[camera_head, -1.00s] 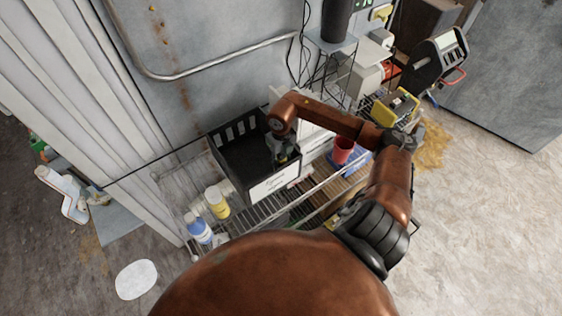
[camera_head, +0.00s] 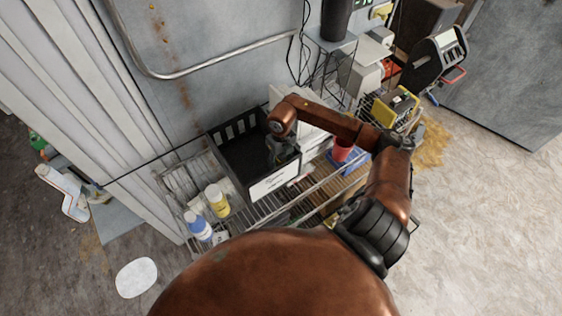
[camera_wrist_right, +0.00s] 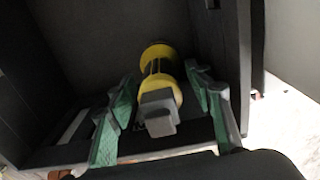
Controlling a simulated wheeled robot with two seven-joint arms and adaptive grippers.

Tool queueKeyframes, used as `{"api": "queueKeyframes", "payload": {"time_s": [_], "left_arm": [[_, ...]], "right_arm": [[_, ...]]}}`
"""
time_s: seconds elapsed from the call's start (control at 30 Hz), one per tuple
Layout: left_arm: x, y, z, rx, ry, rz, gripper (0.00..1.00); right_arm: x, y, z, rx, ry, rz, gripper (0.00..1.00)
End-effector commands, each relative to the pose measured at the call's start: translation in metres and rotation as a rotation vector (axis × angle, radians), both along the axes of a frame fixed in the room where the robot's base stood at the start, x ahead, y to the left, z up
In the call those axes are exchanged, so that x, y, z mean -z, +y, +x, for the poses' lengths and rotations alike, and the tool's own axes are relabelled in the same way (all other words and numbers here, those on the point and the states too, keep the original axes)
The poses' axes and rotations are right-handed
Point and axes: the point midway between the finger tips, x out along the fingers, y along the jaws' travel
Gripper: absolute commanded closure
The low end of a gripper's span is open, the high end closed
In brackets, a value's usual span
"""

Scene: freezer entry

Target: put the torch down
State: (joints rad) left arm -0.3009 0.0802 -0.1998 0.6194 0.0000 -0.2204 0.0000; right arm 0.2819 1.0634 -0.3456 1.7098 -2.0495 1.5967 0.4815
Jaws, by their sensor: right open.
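The torch (camera_wrist_right: 160,88), yellow with a grey end, is inside the black crate (camera_wrist_right: 258,45) in the right wrist view. My right gripper (camera_wrist_right: 160,82) is open, with one green-padded finger on each side of the torch. Gaps show between the torch and both fingers. In the head view my right gripper (camera_head: 277,153) reaches down into the black crate (camera_head: 275,181), which has a white label on its front. The torch cannot be made out there. My left gripper is not in view.
The crate stands on a wire rack (camera_head: 262,212). A yellow-labelled bottle (camera_head: 217,203) and a blue-and-white bottle (camera_head: 198,227) stand to its left. A red cup (camera_head: 342,150) and a yellow device (camera_head: 396,106) are to its right. A grey wall is behind.

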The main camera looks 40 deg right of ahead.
Motion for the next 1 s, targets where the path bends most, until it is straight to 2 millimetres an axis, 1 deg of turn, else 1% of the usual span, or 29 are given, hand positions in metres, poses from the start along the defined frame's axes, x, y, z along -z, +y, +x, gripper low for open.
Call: {"api": "queueKeyframes", "payload": {"time_s": [0.1,0.17,0.23,0.5,0.6,0.7,0.83,1.0], "left_arm": [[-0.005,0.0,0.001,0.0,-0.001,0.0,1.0],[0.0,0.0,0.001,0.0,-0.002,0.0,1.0],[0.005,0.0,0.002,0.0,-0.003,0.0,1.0],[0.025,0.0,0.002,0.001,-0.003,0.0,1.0],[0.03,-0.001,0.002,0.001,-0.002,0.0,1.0],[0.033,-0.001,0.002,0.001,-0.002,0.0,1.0],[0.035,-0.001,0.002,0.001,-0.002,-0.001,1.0],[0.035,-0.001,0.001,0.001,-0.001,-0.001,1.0]], "right_arm": [[-0.004,0.0,0.0,0.0,0.0,0.001,0.53],[-0.01,-0.001,0.001,-0.001,-0.003,-0.002,0.53],[-0.02,-0.001,0.001,-0.002,-0.004,-0.002,0.53],[-0.076,-0.001,0.001,-0.002,-0.004,-0.004,0.53],[-0.095,-0.001,0.001,-0.001,-0.003,-0.003,0.53],[-0.109,0.0,0.001,0.0,-0.002,-0.001,0.53],[-0.12,0.0,0.0,0.0,-0.001,-0.001,0.53],[-0.123,0.0,0.0,0.0,0.0,0.001,0.53]]}}
